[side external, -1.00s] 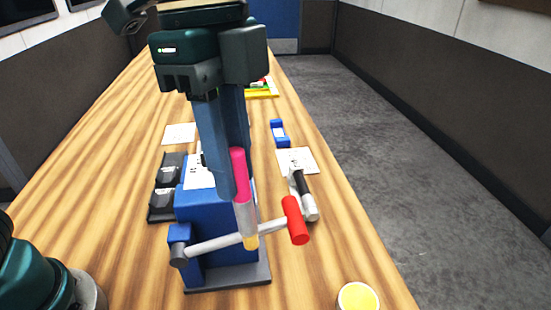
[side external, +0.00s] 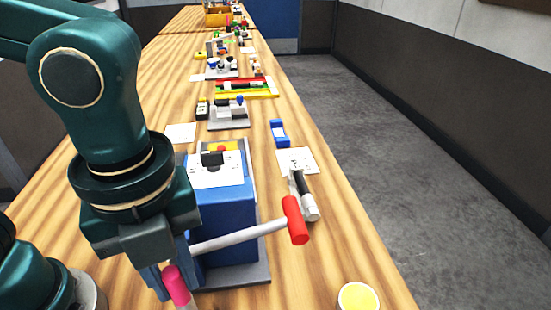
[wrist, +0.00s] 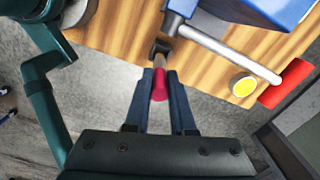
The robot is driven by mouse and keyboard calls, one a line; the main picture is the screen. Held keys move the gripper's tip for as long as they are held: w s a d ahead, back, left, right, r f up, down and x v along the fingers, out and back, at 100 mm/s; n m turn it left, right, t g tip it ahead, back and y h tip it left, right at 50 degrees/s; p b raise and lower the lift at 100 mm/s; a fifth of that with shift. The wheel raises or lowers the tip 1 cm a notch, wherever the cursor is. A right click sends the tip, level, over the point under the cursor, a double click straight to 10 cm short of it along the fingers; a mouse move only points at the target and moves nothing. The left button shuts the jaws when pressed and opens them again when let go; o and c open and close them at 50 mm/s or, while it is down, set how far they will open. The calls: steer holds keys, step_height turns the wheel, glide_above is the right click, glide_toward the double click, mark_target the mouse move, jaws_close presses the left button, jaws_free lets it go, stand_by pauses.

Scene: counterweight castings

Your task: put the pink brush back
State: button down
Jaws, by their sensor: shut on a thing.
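The pink brush (side external: 176,285) is in my gripper (side external: 168,279) at the near left of the blue machine, its pink end up and its lower part cut off by the frame. In the wrist view the fingers of my gripper (wrist: 160,76) close on both sides of the pink brush (wrist: 160,88).
A blue machine (side external: 225,212) stands beside my gripper, with a grey lever and red grip (side external: 295,220) reaching right. A yellow-topped round tin (side external: 358,298) sits near the right table edge. A black-handled tool (side external: 304,195) lies right of the machine. Several items stand farther back.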

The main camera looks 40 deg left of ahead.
mark_target(185, 300)
steer(key=shift+f, duration=2.7)
steer(key=shift+f, duration=0.1)
steer(key=c, duration=0.8)
jaws_free()
steer(key=shift+o, duration=0.2)
